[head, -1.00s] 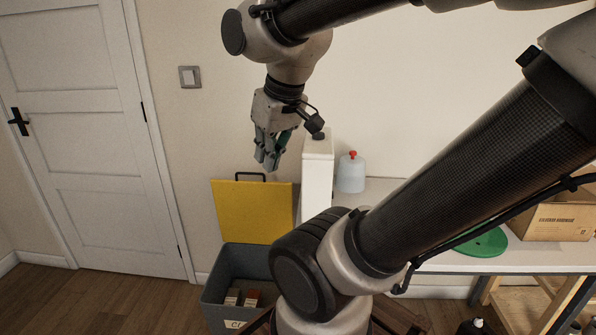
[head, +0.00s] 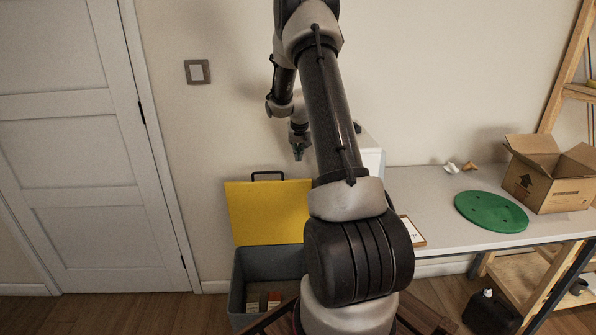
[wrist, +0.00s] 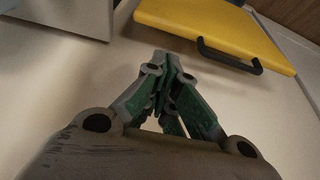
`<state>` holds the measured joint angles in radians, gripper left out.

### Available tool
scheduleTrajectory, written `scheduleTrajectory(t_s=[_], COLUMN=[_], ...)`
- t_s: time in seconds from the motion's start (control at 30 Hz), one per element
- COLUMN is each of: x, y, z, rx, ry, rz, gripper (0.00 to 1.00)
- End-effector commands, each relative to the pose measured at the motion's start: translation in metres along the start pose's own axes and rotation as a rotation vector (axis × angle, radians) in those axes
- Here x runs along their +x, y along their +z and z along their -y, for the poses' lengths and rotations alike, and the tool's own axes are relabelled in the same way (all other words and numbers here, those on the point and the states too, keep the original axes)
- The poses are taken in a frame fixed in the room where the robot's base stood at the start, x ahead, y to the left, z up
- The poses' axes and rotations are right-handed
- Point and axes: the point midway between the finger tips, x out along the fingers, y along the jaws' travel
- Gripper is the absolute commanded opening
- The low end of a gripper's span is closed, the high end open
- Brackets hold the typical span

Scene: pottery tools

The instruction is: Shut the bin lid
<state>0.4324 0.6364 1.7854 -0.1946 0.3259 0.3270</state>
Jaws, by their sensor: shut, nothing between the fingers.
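The bin (head: 246,262) is a dark grey box on the floor. Its yellow lid (head: 265,212) stands open and upright at the back of the bin, against the wall, with a black handle (head: 267,175) on its top edge. In the wrist view the yellow lid (wrist: 220,28) and its dark handle (wrist: 229,62) show at the upper right. My gripper (head: 298,152) is above and to the right of the lid, apart from it. Its green-grey fingers (wrist: 172,75) are closed together and empty. My arm hides the right part of the bin.
Small boxes (head: 263,301) lie inside the bin. A white box-shaped thing (head: 371,155) stands behind my arm, right of the lid. The table (head: 430,185) at right holds a green disc (head: 491,211) and an open cardboard box (head: 549,178). A door (head: 80,150) is at left.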

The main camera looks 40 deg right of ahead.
Motion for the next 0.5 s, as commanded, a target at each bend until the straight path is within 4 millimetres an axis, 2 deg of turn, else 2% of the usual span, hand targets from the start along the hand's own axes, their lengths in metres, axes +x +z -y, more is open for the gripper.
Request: scheduleTrajectory(t_s=[0.27, 0.5], x=[0.038, 0.082], y=[0.001, 0.0], z=[-0.004, -0.004], rx=[0.008, 0.007], ry=[0.002, 0.001], rz=[0.003, 0.002], gripper=[0.0, 0.0])
